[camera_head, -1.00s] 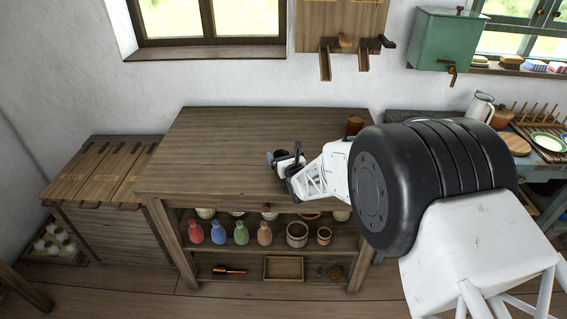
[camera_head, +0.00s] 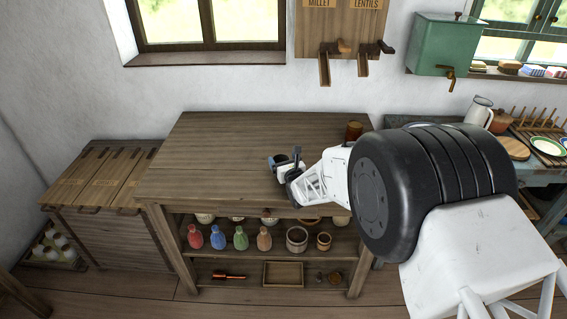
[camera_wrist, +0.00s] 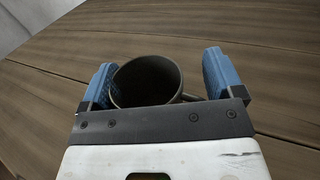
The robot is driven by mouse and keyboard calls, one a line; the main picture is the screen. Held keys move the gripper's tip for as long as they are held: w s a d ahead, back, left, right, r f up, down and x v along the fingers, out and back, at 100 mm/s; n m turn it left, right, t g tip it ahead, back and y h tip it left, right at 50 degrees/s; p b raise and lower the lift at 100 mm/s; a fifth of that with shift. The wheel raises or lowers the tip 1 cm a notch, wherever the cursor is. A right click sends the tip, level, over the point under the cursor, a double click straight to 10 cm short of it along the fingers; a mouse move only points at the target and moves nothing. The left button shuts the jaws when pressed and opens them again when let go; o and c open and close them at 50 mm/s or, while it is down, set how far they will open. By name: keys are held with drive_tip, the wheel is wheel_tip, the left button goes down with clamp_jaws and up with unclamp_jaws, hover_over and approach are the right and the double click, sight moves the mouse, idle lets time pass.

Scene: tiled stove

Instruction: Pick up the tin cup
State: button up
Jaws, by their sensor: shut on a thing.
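The dark grey tin cup (camera_wrist: 146,82) sits between the two blue finger pads of my gripper (camera_wrist: 160,85) in the wrist view. Its open mouth faces up towards the camera and looks empty. The left pad lies against the cup's wall, and the cup's handle reaches towards the right pad. In the head view my gripper (camera_head: 287,166) is shut on the cup over the right part of the wooden worktable (camera_head: 220,150). The cup is small and partly hidden by the fingers there. I cannot tell whether its base touches the tabletop.
A brown jar (camera_head: 354,131) stands at the table's back right. The table's left half is clear. Shelves below hold coloured bottles (camera_head: 218,236) and pots (camera_head: 297,239). A lidded wooden bin (camera_head: 100,180) stands left, and a blue side table with a white jug (camera_head: 480,110) stands right.

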drive_tip(key=shift+r, duration=0.85)
wheel_tip(320, 180, up, 2)
drive_tip(key=s+a+r+v, duration=0.1)
drive_tip(key=a+v, duration=0.1)
drive_tip(key=v, duration=1.4)
drive_tip(key=shift+w+a, duration=0.1)
drive_tip(key=shift+a, duration=0.05)
